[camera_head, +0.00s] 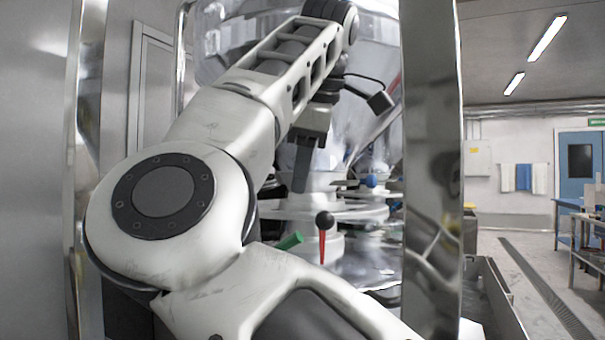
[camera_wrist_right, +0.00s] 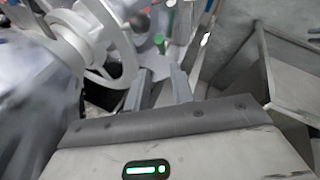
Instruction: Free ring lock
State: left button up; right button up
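The grinder's pale metal rings (camera_head: 345,212) show low in the machine, partly hidden behind my right arm. A red lever with a black ball (camera_head: 324,222) stands at their front, with a green handle (camera_head: 290,241) to its lower left. A blue ball knob (camera_head: 371,181) sits to the right. I cannot tell which part is the ring lock. My right gripper (camera_head: 303,165) points down above the rings. In the wrist view its fingers (camera_wrist_right: 161,88) are apart with nothing between them; a green piece (camera_wrist_right: 171,19) and a pale ring (camera_wrist_right: 128,60) lie beyond. My left gripper is not in view.
A shiny metal post (camera_head: 431,170) stands close to the right of the rings. A steel wall (camera_head: 35,170) closes off the left. Large shiny machine housing rises behind my arm. Open floor (camera_head: 525,275) lies beyond the post at right.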

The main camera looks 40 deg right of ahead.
jog(key=shift+s+r, duration=0.1)
jog(key=shift+r, duration=0.15)
